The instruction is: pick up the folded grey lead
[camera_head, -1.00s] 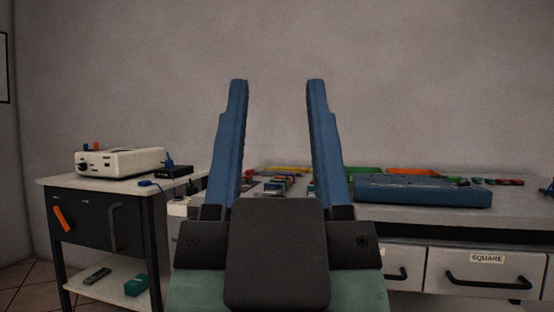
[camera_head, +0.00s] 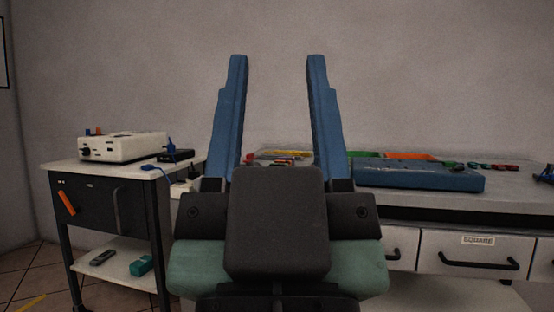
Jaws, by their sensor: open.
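A grey strip that looks like the folded grey lead (camera_head: 116,207) hangs against the dark side panel of the cart at left. It is small and dim, so its fold is hard to make out. An orange piece (camera_head: 66,203) hangs to its left on the same panel. My gripper (camera_head: 277,60) stands in the middle of the view with its two blue fingers pointing up and wide apart. Nothing is between them but the wall behind. It is well to the right of the grey strip and apart from it.
The cart (camera_head: 60,165) carries a white device (camera_head: 124,147) and a black box (camera_head: 176,155); its lower shelf (camera_head: 122,272) holds a remote-like item and a green box. A bench (camera_head: 515,196) with a blue tray (camera_head: 418,179), coloured parts and drawers spans the right.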

